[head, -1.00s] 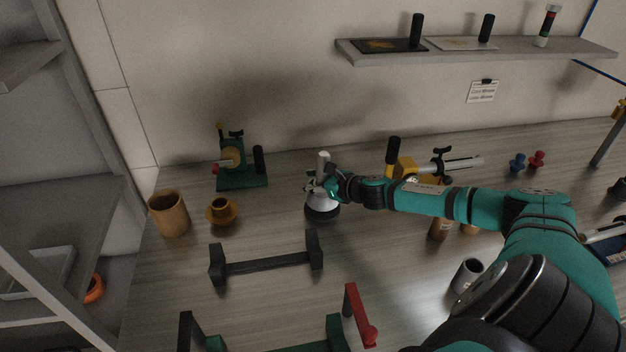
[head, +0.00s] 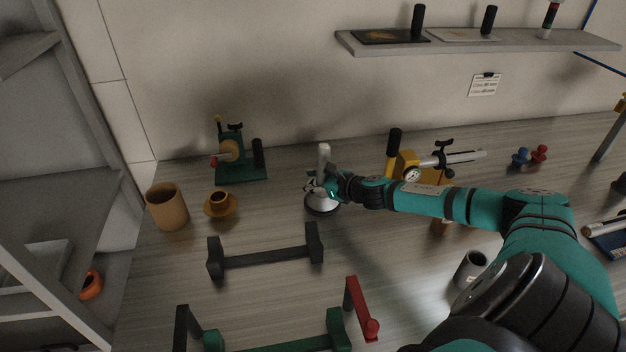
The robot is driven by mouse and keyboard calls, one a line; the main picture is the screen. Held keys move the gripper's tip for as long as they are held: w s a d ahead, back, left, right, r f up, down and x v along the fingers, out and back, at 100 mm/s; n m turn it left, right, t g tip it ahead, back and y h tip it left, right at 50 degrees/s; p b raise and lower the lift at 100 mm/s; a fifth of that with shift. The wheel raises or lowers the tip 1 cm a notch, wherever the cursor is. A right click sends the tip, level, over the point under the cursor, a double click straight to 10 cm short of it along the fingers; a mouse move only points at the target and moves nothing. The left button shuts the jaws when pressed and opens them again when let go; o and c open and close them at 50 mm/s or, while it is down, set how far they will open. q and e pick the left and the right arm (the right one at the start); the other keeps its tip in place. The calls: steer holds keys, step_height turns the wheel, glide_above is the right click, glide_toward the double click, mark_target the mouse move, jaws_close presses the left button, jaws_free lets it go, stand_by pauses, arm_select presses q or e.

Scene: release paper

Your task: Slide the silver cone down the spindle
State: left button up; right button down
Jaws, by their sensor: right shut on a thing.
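My right gripper (head: 315,187) reaches in from the right and is shut on the cone's upper part. Its fingers hide the cone's top and part of the spindle. I cannot tell whether the cone rests on the base. My left gripper is not in view.
A black stand (head: 265,258) lies in front of the cone. A green device (head: 240,170) is behind. A yellow-handled tool (head: 405,165) stands right, behind my arm.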

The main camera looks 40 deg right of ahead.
steer(key=shift+f, duration=0.15)
steer(key=c, duration=0.8)
jaws_free()
steer(key=shift+c, duration=0.2)
steer(key=shift+s, duration=0.1)
steer(key=shift+v, duration=5.85)
